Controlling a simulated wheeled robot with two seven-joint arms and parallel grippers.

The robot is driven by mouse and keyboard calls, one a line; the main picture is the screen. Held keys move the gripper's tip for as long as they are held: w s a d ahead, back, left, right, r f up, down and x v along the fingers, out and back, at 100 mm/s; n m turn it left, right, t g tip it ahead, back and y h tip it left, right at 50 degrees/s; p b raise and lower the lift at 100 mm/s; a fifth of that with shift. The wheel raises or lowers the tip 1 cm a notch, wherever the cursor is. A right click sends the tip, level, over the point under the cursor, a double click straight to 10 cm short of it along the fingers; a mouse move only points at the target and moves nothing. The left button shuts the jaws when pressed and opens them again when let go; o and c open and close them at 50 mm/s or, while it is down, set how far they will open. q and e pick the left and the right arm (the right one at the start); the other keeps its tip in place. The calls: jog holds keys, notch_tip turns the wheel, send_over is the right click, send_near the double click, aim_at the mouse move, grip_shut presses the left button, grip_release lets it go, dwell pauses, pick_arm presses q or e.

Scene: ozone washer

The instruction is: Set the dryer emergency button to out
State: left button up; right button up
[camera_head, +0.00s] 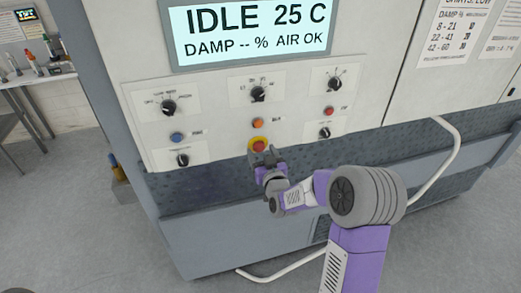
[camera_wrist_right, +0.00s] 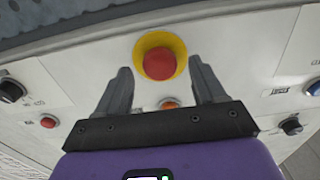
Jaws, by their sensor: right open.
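The dryer emergency button (camera_head: 259,146) is a red mushroom cap on a yellow ring, low in the middle of the dryer's control panel. In the right wrist view the red button (camera_wrist_right: 159,63) sits between and beyond the fingertips. My right gripper (camera_head: 266,158) is open, just in front of and below the button in the head view. In the wrist view my right gripper (camera_wrist_right: 163,78) has its two grey fingers apart, one on each side of the button. I cannot tell whether they touch the panel. My left gripper is not in view.
An orange button (camera_head: 258,123) is just above the emergency button. Black knobs (camera_head: 258,94), a blue button (camera_head: 177,138) and a red button (camera_head: 329,111) surround it. The display (camera_head: 250,30) reads IDLE 25 C. A white bent rail (camera_head: 440,160) runs at right.

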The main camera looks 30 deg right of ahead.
jog(key=shift+w+d, duration=0.15)
jog(key=shift+w, duration=0.35)
grip_shut()
